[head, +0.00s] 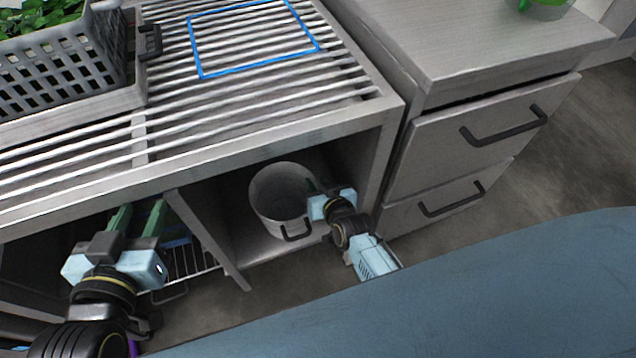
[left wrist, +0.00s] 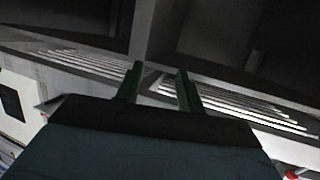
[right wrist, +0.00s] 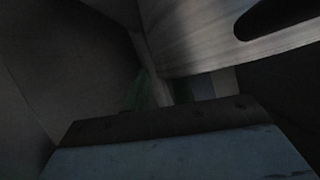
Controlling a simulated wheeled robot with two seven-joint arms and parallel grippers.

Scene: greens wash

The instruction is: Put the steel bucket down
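The steel bucket (head: 276,204) is in the open bay under the slatted counter, upright or nearly so. Its base is at or just above the bay floor (head: 252,245); I cannot tell if it touches. My right gripper (head: 316,198) is at the bucket's right rim. In the right wrist view the bucket's wall (right wrist: 195,35) runs down between my close-set fingers (right wrist: 160,92), one of them partly hidden. My left gripper (head: 137,225) is at the left, under the counter's front edge. Its fingers (left wrist: 158,85) are apart and empty.
A blue outlined rectangle (head: 201,74) marks a bare patch of the slatted top (head: 165,115). A grey crate of greens (head: 62,72) stands at the top left. A drawer cabinet (head: 455,150) with dark handles is right of the bay. A divider (head: 207,240) bounds the bay's left.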

